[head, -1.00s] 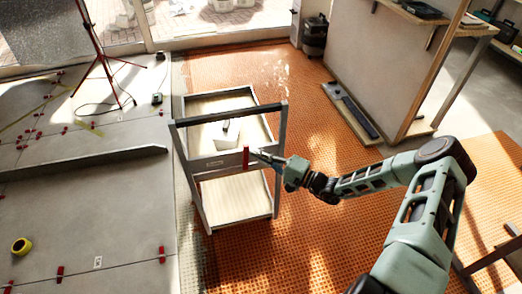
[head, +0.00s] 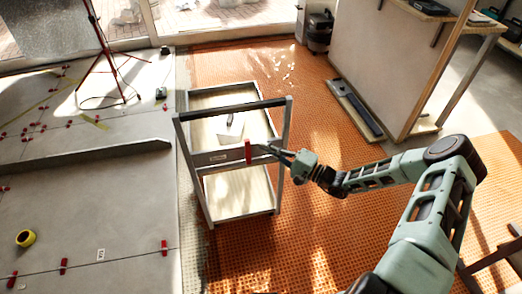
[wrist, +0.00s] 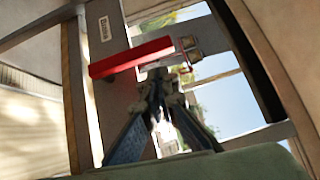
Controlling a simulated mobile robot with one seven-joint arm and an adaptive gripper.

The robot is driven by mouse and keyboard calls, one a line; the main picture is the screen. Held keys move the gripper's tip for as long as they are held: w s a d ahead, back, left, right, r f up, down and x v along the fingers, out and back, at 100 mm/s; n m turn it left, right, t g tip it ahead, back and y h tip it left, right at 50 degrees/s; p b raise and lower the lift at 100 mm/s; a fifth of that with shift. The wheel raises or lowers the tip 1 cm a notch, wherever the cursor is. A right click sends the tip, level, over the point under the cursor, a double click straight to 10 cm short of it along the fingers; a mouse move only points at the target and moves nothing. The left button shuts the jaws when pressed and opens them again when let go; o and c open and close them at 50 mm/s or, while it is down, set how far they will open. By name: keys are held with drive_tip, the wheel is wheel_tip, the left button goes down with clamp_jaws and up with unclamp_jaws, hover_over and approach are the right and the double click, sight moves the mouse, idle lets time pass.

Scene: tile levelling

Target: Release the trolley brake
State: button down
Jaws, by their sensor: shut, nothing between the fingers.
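The trolley (head: 183,150) is a grey metal frame with two pale shelves, standing on the orange floor. A red brake lever (head: 248,152) hangs upright on its front crossbar. In the wrist view the red lever (wrist: 130,57) lies across the picture, joined to a metal bracket (wrist: 188,48) at its right end. My gripper (head: 268,150) is just right of the lever, at the crossbar. In the wrist view its fingertips (wrist: 160,76) are together and empty, close to the lever near its bracket end. I cannot tell whether they touch it.
A pale container (head: 230,130) sits on the trolley's upper shelf. A partition (head: 375,65) stands at right.

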drive_tip(key=w+v, duration=0.1)
drive_tip(key=v, duration=1)
drive_tip(key=shift+d+r, duration=0.4)
drive_tip(key=shift+d, duration=0.05)
